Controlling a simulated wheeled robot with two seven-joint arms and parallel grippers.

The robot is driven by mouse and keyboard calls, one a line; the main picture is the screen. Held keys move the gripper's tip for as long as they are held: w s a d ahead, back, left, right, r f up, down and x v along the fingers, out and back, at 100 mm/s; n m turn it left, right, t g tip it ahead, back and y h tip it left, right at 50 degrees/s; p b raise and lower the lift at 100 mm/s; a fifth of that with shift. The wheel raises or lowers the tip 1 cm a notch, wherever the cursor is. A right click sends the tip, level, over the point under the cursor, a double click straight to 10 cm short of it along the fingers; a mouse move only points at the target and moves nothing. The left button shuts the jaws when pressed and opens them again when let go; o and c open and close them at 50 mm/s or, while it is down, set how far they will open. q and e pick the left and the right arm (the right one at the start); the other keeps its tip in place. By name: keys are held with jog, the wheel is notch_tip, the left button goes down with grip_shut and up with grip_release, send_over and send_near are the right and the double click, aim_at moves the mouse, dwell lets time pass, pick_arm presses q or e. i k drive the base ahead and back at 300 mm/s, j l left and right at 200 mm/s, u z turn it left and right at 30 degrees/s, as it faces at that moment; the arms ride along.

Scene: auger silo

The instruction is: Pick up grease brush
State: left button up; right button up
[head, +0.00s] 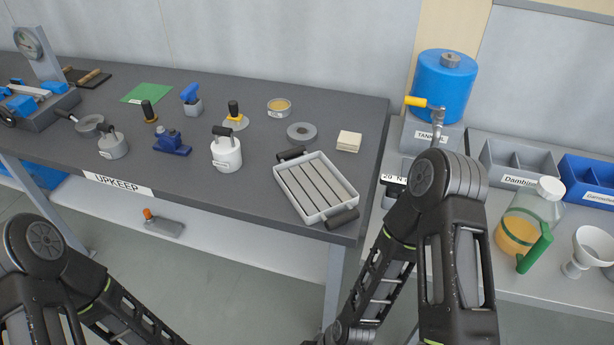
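I cannot tell for certain which thing is the grease brush. On the dark workbench (345,99), wooden-handled tools (90,77) lie on a dark mat at the far left. A blue-topped tool (189,93) stands in a small grey holder. A dark-handled piece with a tan base (150,113) and a yellow-and-black-handled piece on a grey disc (235,118) stand nearby. A round tin with yellowish content (279,106) sits towards the back. Both my arms reach down past the bottom edge, in front of the bench. Neither gripper shows.
An orange-ended tool (163,223) lies on the lower shelf. A blue tank (445,85), bins (516,160) and a jug (527,222) stand right.

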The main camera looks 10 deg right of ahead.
aim_at(234, 118)
jog(key=z, duration=1.65)
jog(key=k+j, duration=0.2)
jog(key=j, duration=0.2)
jog(key=k+j, duration=0.45)
jog(key=j, duration=0.3)
